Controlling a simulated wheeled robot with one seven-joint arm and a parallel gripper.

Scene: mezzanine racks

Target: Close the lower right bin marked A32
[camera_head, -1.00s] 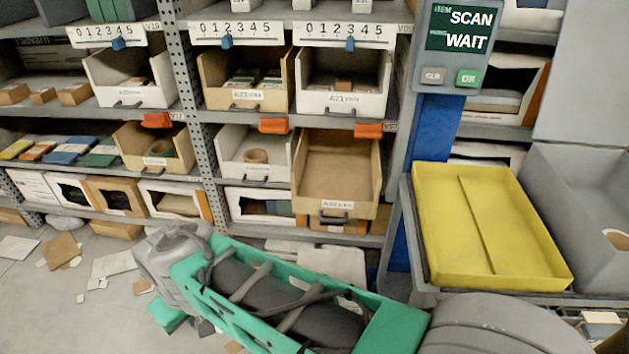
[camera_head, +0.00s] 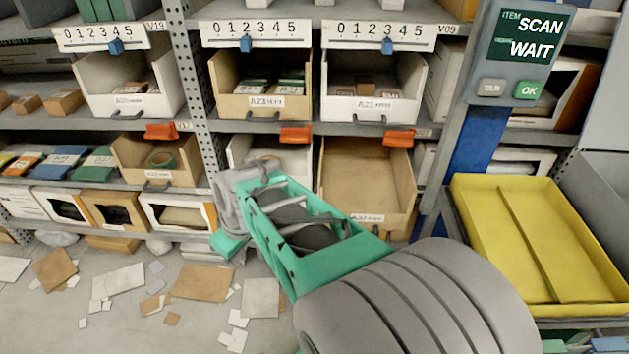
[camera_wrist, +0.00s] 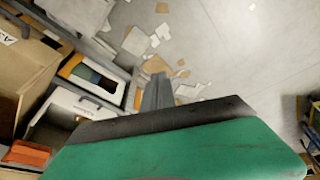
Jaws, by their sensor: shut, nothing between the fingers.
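The lower right bin A32 (camera_head: 365,170) is a tan open-top bin on the lower shelf in the head view. It is pulled well out past the shelf front and looks empty. Its label shows low on its front, and my arm hides part of the area below it. In the wrist view a tan bin (camera_wrist: 25,65) with a partly seen label is at the left edge. My gripper (camera_wrist: 157,92) is shut and empty, apart from the bins, pointing over the littered floor. In the head view my arm's far end is left of A32, in front of the white bin; its fingers cannot be made out.
A white bin (camera_head: 243,150) beside A32 is partly hidden by my arm. Bins A23 (camera_head: 262,104) and A21 (camera_head: 370,105) sit above. A yellow tray (camera_head: 470,235) and a scan display post (camera_head: 478,135) stand at the right. Cardboard scraps (camera_head: 205,283) litter the floor.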

